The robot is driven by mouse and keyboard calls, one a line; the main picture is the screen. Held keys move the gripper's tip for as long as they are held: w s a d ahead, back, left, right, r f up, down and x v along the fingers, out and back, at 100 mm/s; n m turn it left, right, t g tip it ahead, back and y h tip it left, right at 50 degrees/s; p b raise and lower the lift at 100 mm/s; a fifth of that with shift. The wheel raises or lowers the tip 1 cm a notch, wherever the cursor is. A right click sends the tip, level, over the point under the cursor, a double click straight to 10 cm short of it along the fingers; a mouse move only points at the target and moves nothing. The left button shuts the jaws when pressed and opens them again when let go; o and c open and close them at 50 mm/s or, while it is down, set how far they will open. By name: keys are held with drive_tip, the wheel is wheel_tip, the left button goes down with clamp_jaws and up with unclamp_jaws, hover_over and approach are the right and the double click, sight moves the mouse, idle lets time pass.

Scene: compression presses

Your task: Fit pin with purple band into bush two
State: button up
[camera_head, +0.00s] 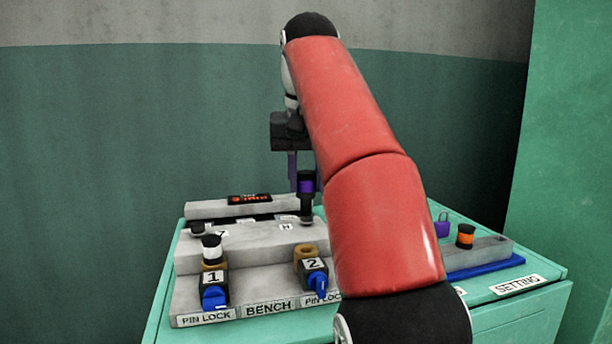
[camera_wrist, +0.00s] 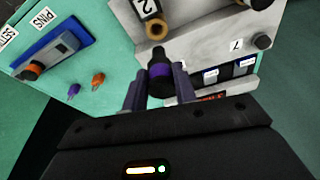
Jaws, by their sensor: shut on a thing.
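The pin with the purple band (camera_head: 306,186) is dark and hangs roughly upright from my gripper (camera_head: 303,175). It also shows in the wrist view (camera_wrist: 159,71), between the two fingers of my gripper (camera_wrist: 160,85), which is shut on it. Bush two (camera_head: 306,252) is a brass ring beside the label 2 on the bench's front. In the head view the pin is above and behind it. In the wrist view the pin's tip points toward bush two (camera_wrist: 156,28), apart from it as far as I can tell. My arm hides part of the bench's right side.
A pin with a white band (camera_head: 211,248) stands at bush one (camera_head: 213,264). Blue pin locks (camera_head: 214,297) sit at the bench (camera_head: 245,285) front.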

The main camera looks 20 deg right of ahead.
sight(307, 195)
drive_tip(key=shift+f+b, duration=2.15)
drive_tip(key=shift+f, duration=0.55)
drive_tip(key=shift+r+p, duration=0.1)
drive_tip(key=shift+p, duration=0.6)
drive_tip(key=shift+f+b, duration=1.8)
drive_tip(key=shift+f, duration=0.55)
drive_tip(key=o, duration=1.1)
drive_tip(key=shift+r, duration=0.1)
drive_tip(key=p+v, duration=0.4)
drive_tip(key=v, duration=0.3)
drive_tip(key=shift+r, duration=0.3)
drive_tip(key=shift+s, duration=0.1)
